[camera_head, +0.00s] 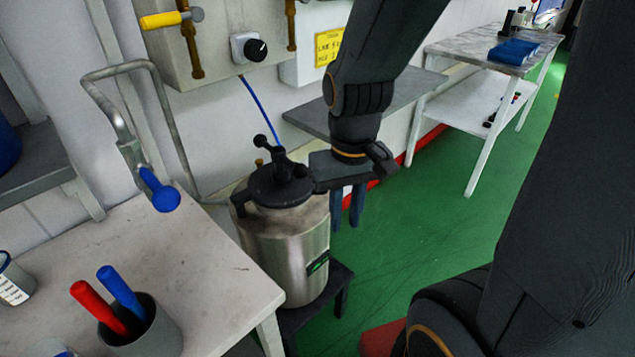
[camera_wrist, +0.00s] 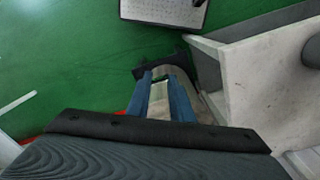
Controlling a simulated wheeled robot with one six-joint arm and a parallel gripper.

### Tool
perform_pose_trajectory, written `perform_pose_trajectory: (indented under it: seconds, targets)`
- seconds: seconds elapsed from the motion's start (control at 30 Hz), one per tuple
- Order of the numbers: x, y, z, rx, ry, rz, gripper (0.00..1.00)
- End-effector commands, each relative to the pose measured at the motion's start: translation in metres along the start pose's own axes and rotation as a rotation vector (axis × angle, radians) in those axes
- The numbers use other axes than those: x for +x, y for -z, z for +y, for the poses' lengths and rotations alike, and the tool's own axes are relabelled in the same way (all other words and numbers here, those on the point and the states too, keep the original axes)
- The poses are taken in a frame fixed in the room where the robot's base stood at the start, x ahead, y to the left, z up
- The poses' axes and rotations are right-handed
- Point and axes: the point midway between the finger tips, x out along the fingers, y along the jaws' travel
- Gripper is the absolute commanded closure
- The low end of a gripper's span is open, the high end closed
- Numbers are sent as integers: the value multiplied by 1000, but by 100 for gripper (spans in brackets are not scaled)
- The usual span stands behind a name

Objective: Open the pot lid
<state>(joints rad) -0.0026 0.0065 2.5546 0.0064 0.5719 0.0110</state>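The pot (camera_head: 285,250) is a steel cylinder standing upright on a low dark stool (camera_head: 325,300), in the middle of the head view. Its black lid (camera_head: 278,190) sits on top, with a knobbed clamp handle (camera_head: 270,140) sticking up. My gripper (camera_head: 346,222) is just right of the lid, its blue fingers pointing down beside the pot. In the wrist view the fingers (camera_wrist: 161,85) are apart, with a pale metallic surface showing between and behind them. I see nothing held. The gripper body overlaps the lid's right edge; whether they touch I cannot tell.
A white table (camera_head: 200,260) is close at the left, with a grey cup (camera_head: 150,335) holding red and blue handles. A bent metal pipe with a blue-tipped lever (camera_head: 160,192) rises behind it. A grey shelf (camera_head: 400,95) is behind my wrist. Green floor (camera_head: 430,230) lies clear at the right.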

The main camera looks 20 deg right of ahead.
Motion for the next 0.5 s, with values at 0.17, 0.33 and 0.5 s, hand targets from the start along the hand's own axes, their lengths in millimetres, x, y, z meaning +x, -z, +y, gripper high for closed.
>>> perform_pose_trajectory:
  seconds: [0.17,0.33,0.5]
  targets:
    - [-8,33,6,53,-6,62,80]
    - [-12,84,15,136,-6,167,80]
    - [-12,132,25,217,8,273,80]
